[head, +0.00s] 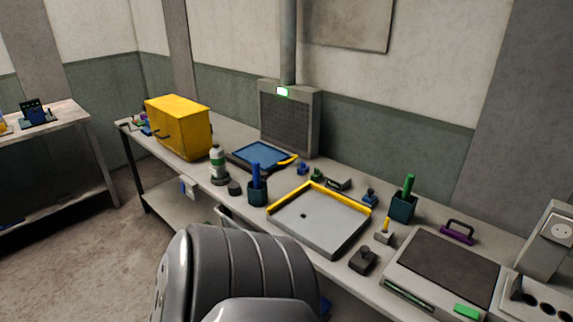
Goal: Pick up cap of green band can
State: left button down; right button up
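A white can with a green band (217,164) stands upright on the bench, in front of the yellow box. A dark ring or base shows at its foot. Its pale top looks closed, but it is too small to tell the cap apart from the body. A small dark round piece (234,188) lies just right of the can; I cannot tell what it is. Neither of my grippers is in view. A large grey ribbed part, which looks like mine, fills the bottom middle and hides part of the bench front.
A yellow box (178,128) stands behind the can. A blue-topped tray (261,155) and a dark cup with a blue stick (258,192) are to its right. A grey tray with yellow edges (317,222) fills mid-bench. Several small tools lie around it. Another table (62,125) is far left.

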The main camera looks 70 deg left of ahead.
aim_at(234, 187)
jog(key=u, duration=2.85)
